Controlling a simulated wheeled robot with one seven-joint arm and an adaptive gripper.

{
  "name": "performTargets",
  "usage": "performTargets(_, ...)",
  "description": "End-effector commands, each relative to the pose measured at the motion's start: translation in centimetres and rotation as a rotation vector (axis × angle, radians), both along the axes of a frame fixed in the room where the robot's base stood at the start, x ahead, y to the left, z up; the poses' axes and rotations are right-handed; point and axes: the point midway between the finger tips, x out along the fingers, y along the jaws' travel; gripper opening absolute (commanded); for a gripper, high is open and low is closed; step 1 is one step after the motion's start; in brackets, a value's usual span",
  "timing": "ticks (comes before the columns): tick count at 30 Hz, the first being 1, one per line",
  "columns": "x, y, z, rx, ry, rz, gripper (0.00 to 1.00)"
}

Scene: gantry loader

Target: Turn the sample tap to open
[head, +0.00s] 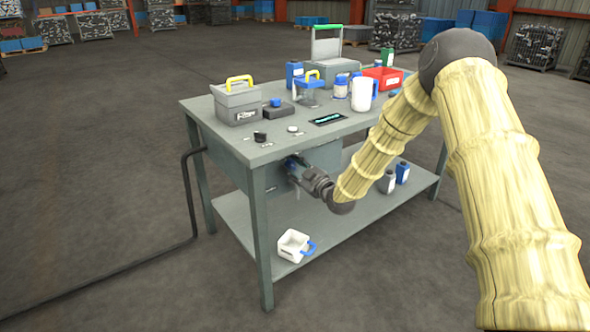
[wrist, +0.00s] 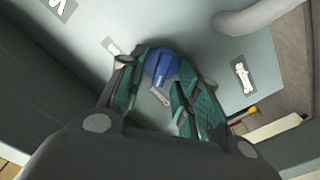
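Labels (wrist: 243,77) sit on the panel around the knob, and a pale pipe (wrist: 255,17) runs close by at upper right. A white container with a blue handle (head: 293,245) lies on the lower shelf. A grey toolbox (head: 237,104) and a white jug (head: 361,95) stand on top.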

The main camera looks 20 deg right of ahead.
Motion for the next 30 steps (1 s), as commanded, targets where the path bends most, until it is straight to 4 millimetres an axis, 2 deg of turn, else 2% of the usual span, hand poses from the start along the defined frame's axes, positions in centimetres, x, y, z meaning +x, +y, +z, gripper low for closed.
performTargets(4, -0.02, 0.0, -0.01, 0.0, 0.0, 0.0, 0.33)
performTargets(9, -0.03, -0.01, -0.02, 0.0, 0.0, 0.0, 0.02)
performTargets(10, -0.04, -0.02, -0.02, 0.0, 0.0, 0.0, 0.0)
performTargets(22, -0.06, -0.07, 0.08, 0.037, 0.014, -0.001, 0.0)
performTargets(30, -0.05, -0.18, 0.28, 0.189, 0.071, -0.001, 0.0)
